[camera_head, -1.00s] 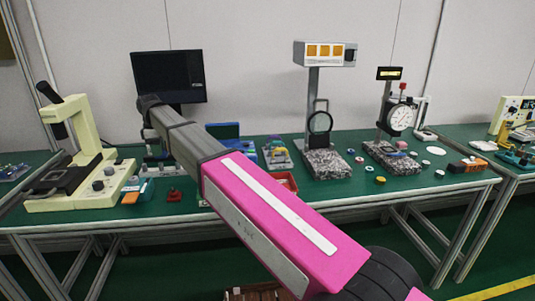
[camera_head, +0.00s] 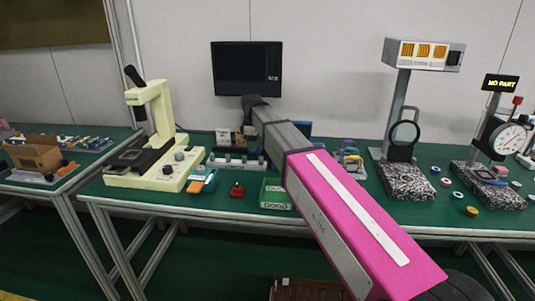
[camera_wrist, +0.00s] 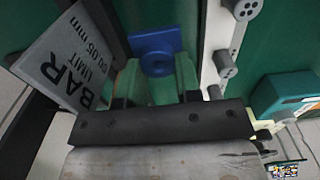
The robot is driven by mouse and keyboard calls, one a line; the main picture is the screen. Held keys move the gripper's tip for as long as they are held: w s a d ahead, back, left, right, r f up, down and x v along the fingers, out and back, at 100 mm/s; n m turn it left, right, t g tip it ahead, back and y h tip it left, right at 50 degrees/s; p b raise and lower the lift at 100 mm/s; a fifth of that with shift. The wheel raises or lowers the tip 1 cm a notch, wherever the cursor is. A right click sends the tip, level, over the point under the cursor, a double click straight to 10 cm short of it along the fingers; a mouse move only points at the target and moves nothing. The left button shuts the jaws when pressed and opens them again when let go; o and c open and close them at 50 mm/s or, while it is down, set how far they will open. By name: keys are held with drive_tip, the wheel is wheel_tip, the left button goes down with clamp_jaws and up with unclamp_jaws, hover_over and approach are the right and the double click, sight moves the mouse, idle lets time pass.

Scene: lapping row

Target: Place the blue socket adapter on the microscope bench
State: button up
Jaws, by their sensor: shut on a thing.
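The blue socket adapter (camera_wrist: 157,50) shows in the wrist view as a blue block with a round hole, at the tips of my gripper (camera_wrist: 157,82). My gripper's green-padded fingers are shut on it. In the head view my arm hides the gripper and the adapter. A cream microscope-like instrument (camera_head: 160,165) stands on the left part of the long green-topped bench (camera_head: 222,207), which I take for the microscope bench. Whether the adapter touches anything below is unclear.
A grey plate with lettering (camera_wrist: 68,62) is left of the fingers in the wrist view, and a teal-and-white item (camera_wrist: 285,95) is right. Another bench holds a cardboard box (camera_head: 34,156).

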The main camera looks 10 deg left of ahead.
sight(266, 160)
drive_tip(key=shift+d+f, duration=0.35)
drive_tip(key=shift+d, duration=0.3)
drive_tip(key=shift+d+f, duration=0.3)
drive_tip(key=shift+d, duration=0.3)
drive_tip(key=d+f, duration=0.2)
drive_tip(key=d, duration=0.1)
drive_tip(key=shift+f, duration=0.15)
drive_tip(key=shift+a, duration=0.1)
drive_tip(key=o, duration=1)
drive_tip(key=shift+f, duration=0.1)
wheel_tip(266, 160, up, 12)
drive_tip(key=shift+r, duration=0.15)
